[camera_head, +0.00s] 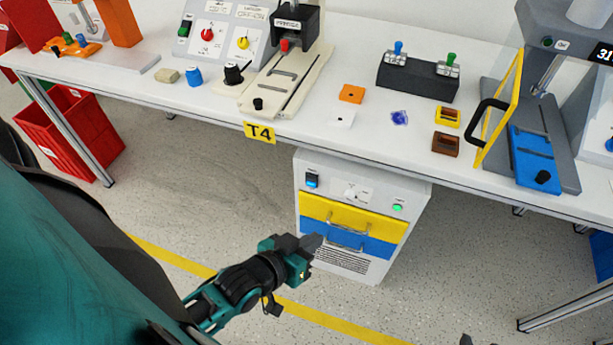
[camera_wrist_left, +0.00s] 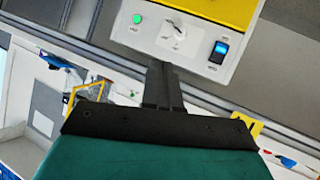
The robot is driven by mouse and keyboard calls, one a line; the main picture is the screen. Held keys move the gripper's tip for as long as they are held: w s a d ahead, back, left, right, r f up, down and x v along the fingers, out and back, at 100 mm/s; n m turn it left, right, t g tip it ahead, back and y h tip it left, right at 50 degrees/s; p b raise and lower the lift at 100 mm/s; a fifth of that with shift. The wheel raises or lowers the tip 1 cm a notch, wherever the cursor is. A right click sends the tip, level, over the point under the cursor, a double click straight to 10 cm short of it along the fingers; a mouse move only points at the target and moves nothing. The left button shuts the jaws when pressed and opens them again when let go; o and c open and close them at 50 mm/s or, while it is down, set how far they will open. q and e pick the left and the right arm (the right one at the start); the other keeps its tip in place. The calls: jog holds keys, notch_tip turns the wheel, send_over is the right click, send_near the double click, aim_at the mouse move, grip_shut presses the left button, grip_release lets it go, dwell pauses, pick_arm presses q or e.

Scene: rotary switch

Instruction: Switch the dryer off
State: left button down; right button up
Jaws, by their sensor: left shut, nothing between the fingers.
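The dryer (camera_head: 312,212) is a white cabinet under the table, with a yellow drawer front (camera_head: 340,211) above a blue one. Its top panel has a white rotary switch (camera_head: 352,193), a lit blue rocker switch (camera_head: 312,180) and a lit green lamp (camera_head: 398,207). My left gripper (camera_head: 318,241) is shut and empty, in front of the drawer handles in the head view. In the left wrist view, its closed fingers (camera_wrist_left: 160,72) point toward the panel, with the rotary switch (camera_wrist_left: 178,29) just beyond them. The switch's exact setting is too small to read.
The white table (camera_head: 215,90) above the dryer holds a switch panel, a black press, small coloured parts and a yellow-framed guard (camera_head: 500,105). A red crate (camera_head: 70,130) stands on the floor at left. Open floor lies in front of the dryer.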

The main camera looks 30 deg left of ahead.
pick_arm(q)
jog(key=w+a+f+n+t+y+b, duration=0.1)
jog(key=a+f+n+t+y+b, duration=0.2)
jog(key=f+n+b, duration=0.3)
jog(key=w+a+f+n+t+y+b, duration=0.1)
jog(key=a+f+n+t+y+b, duration=0.2)
jog(key=n+b, duration=0.4)
notch_tip(320, 180, down, 3)
jog(key=a+n+y, duration=0.1)
jog(key=a+n, duration=0.1)
jog(key=n, duration=0.5)
jog(key=shift+w+a+r+t, duration=0.15)
jog(key=shift+w+a+t, duration=0.1)
jog(key=shift+a+t, duration=0.05)
pick_arm(e)
notch_tip(320, 180, down, 11)
jog(key=w+a, duration=0.2)
jog(key=shift+a+r+y, duration=0.15)
jog(key=shift+a+y, duration=0.25)
pick_arm(q)
jog(key=b, duration=0.3)
send_near(310, 181)
jog(key=x, duration=0.6)
jog(key=shift+r, duration=0.1)
jog(key=shift+w+r, duration=0.1)
jog(key=shift+w, duration=0.25)
pick_arm(e)
jog(key=shift+w+a+f, duration=0.1)
jog(key=shift+a+f, duration=0.3)
jog(key=shift+f, duration=0.1)
